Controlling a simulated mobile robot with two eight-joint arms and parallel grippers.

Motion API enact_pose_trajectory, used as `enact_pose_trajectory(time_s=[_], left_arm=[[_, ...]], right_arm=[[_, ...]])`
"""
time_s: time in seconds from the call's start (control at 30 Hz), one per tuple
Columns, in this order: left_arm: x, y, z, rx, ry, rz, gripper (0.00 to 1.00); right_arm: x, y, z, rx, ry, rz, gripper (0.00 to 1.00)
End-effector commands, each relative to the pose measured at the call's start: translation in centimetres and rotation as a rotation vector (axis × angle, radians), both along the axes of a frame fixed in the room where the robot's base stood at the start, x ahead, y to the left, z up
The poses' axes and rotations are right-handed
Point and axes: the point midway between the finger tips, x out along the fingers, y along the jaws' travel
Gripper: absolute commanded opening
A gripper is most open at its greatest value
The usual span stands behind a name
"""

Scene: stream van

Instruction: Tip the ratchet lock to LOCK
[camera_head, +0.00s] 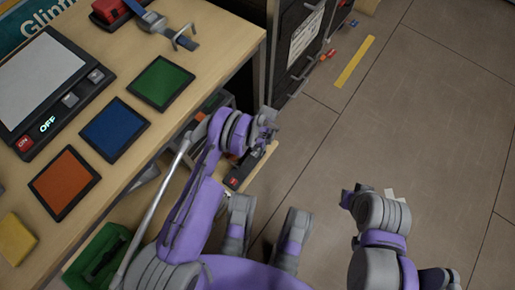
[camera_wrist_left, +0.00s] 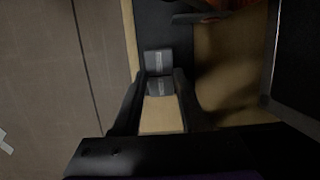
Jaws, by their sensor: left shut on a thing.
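My left gripper (camera_head: 265,125) is low beside the table's right side, above a dark strip with a red end (camera_head: 237,178). In the left wrist view its two dark fingers (camera_wrist_left: 161,82) are shut on a small grey block (camera_wrist_left: 158,60), which I take for the ratchet lock's lever. The block stands by a black strip (camera_wrist_left: 160,28) on a pale wooden surface. No LOCK marking is readable, and the arm hides this spot in the head view. My right gripper (camera_head: 370,193) hangs over open floor at the right, away from the lock; its finger gap is unclear.
A dark cabinet (camera_head: 300,40) stands behind. Floor at right is mostly clear.

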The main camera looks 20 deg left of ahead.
Motion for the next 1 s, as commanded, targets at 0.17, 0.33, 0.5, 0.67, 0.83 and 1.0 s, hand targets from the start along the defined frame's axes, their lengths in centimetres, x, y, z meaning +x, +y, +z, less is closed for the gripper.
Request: enact_pose_trajectory(time_s=[0.17, 0.33, 0.5, 0.67, 0.83, 1.0], left_arm=[[0.0, 0.0, 0.0, 0.000, -0.002, 0.000, 0.00], [0.0, 0.0, 0.0, -0.001, -0.002, 0.000, 0.71], [0.0, 0.0, 0.0, -0.001, -0.002, 0.000, 0.72], [0.1, 0.0, 0.2, -0.001, -0.002, 0.000, 0.72], [0.6, -0.2, 2.3, -0.001, -0.002, 0.000, 0.72], [1.5, -0.6, 5.7, -0.001, -0.002, 0.000, 0.72]], right_arm=[[0.0, 0.0, 0.0, 0.000, 0.000, 0.000, 0.00], [0.0, 0.0, 0.0, 0.000, 0.000, 0.000, 0.00], [0.0, 0.0, 0.0, 0.000, 0.000, 0.000, 0.00], [0.0, 0.0, 0.0, 0.000, 0.000, 0.000, 0.00], [-0.1, 0.0, 0.4, 0.000, 0.001, 0.000, 0.00], [-0.2, 0.0, 1.1, 0.000, 0.001, 0.000, 0.00]])
